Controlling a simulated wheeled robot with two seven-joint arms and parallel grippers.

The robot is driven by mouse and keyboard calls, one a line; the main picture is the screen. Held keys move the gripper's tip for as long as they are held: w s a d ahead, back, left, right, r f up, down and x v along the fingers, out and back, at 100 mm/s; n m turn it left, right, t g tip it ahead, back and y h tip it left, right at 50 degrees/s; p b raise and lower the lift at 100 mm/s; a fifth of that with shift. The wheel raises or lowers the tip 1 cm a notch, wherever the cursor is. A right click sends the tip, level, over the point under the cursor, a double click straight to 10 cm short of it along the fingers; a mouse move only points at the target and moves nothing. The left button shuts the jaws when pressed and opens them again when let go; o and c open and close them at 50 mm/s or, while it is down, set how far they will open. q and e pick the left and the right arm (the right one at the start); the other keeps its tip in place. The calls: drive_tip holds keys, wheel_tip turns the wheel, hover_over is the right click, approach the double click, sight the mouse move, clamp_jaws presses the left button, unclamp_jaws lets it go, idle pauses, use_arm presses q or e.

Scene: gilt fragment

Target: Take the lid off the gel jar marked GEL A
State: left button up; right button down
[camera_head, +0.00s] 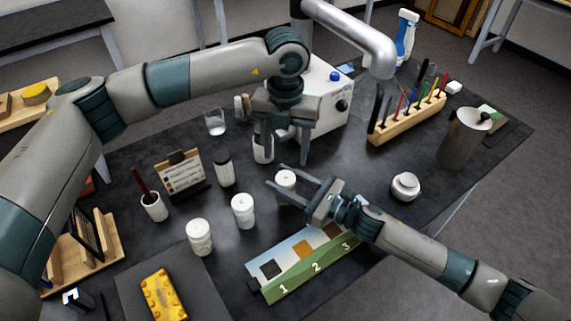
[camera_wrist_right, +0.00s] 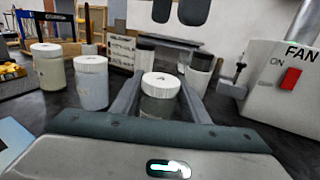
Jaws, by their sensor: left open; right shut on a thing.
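A jar with a white lid (camera_head: 285,176) stands on the dark bench, between the fingers of my right gripper (camera_head: 287,184). In the right wrist view the held jar's white lid (camera_wrist_right: 160,82) sits on its grey-green body, with a finger on each side. My right gripper is shut on this jar below the lid. My left gripper (camera_head: 285,148) points down, open and empty, just above the lid. Its two dark fingertips (camera_wrist_right: 178,12) hang above the jar in the right wrist view. No GEL A marking is readable, so I cannot tell which jar bears it.
Two similar white-lidded jars (camera_head: 243,210) (camera_head: 200,236) stand to the left. A numbered board (camera_head: 305,262) lies in front.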

use_arm(q)
drive_tip(key=m, duration=0.5)
drive_tip(key=shift+m, duration=0.3)
drive_tip(key=m, duration=0.8)
drive_tip(key=shift+m, duration=0.4)
drive_tip(key=m, duration=0.5)
drive_tip(key=shift+m, duration=0.4)
drive_tip(key=m, duration=1.9)
drive_tip(key=shift+m, duration=0.4)
